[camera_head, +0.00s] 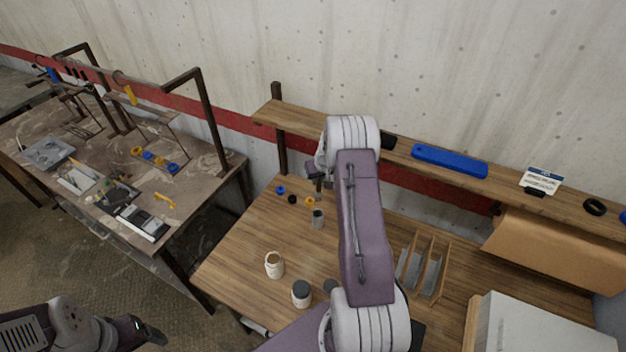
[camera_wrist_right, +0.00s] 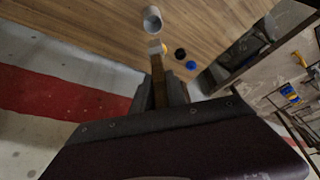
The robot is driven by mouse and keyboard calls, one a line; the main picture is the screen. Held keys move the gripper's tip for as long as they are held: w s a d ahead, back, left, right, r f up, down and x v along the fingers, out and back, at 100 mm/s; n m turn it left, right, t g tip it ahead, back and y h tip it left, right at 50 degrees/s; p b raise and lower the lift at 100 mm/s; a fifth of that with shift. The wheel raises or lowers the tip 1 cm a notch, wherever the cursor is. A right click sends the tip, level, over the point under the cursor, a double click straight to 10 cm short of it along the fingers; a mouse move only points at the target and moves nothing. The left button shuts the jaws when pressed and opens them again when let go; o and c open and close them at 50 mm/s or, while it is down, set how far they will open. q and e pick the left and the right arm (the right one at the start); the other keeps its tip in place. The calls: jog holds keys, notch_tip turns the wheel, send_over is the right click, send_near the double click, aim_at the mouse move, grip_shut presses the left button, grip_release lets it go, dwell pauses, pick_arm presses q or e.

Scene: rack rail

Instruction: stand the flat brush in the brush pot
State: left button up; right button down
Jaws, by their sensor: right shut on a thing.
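The flat brush (camera_wrist_right: 157,72) has a brown body and a pale end. My right gripper (camera_wrist_right: 160,98) is shut on it, and its pale end points away from the jaws, towards the pot. A grey open cylinder, which looks like the brush pot (camera_head: 318,219), stands upright on the wooden table; it also shows in the right wrist view (camera_wrist_right: 152,19). In the head view my right gripper (camera_head: 318,178) is small and partly hidden by its arm, above and behind the pot. The brush appears apart from the pot. My left gripper (camera_head: 146,332) is low at the left, away from the table.
Small blue, black and yellow pieces (camera_head: 294,199) lie behind the pot. White jars (camera_head: 274,266) stand in front of it. A wooden shelf (camera_head: 405,153) with a blue case (camera_head: 449,161) runs along the back. A slotted rack (camera_head: 424,266) stands right of my arm.

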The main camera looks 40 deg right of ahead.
aim_at(319, 200)
jog(key=shift+f+b, duration=1.85)
jog(key=shift+f, duration=1.35)
notch_tip(319, 200, down, 6)
jog(key=b, duration=0.6)
jog(key=shift+r, duration=0.1)
jog(key=c, duration=1.3)
grip_release()
jog(key=shift+o, duration=0.2)
jog(key=b+v, duration=0.2)
jog(key=v, duration=0.7)
jog(key=shift+b, duration=0.35)
